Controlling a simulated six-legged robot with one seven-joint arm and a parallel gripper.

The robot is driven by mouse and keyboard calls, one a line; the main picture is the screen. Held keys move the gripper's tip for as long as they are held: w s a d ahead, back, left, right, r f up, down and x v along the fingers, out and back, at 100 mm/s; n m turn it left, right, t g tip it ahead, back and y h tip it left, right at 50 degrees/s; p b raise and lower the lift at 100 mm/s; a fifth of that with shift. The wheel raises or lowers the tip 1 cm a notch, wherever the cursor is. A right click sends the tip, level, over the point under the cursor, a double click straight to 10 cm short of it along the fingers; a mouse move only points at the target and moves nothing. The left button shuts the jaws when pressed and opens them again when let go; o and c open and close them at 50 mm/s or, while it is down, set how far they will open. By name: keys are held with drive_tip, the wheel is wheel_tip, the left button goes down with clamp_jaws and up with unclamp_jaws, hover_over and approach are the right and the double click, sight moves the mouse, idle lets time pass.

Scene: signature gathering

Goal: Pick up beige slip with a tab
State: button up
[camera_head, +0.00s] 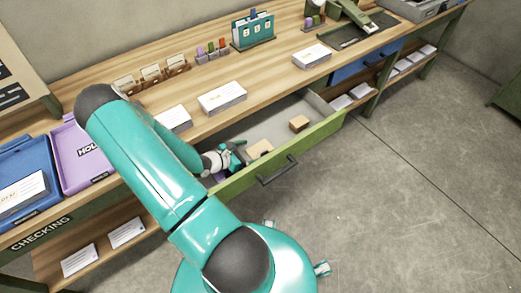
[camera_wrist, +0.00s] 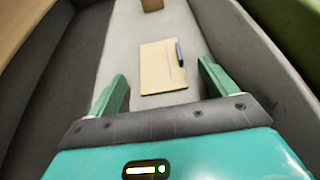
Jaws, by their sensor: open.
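The beige slip (camera_wrist: 160,69) lies flat on the light grey floor of the open drawer, in front of my gripper in the wrist view. A dark, narrow piece, which may be its tab, shows at its right edge. In the head view the slip (camera_head: 260,149) lies in the drawer just right of my gripper. My gripper (camera_wrist: 162,84) is open, with one green finger on each side of the slip's near end as seen from the wrist. Nothing is between the fingers that I can see being held.
The drawer (camera_head: 283,165) has a green front with a dark handle and raised walls on both sides. A small brown block (camera_head: 299,123) sits farther along in it. Paper stacks (camera_head: 222,98) lie on the wooden counter above.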

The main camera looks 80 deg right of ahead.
sight(263, 147)
drive_tip(key=shift+x, duration=1.5)
drive_tip(key=shift+r, duration=0.1)
drive_tip(key=c, duration=1.1)
drive_tip(key=shift+o, duration=0.2)
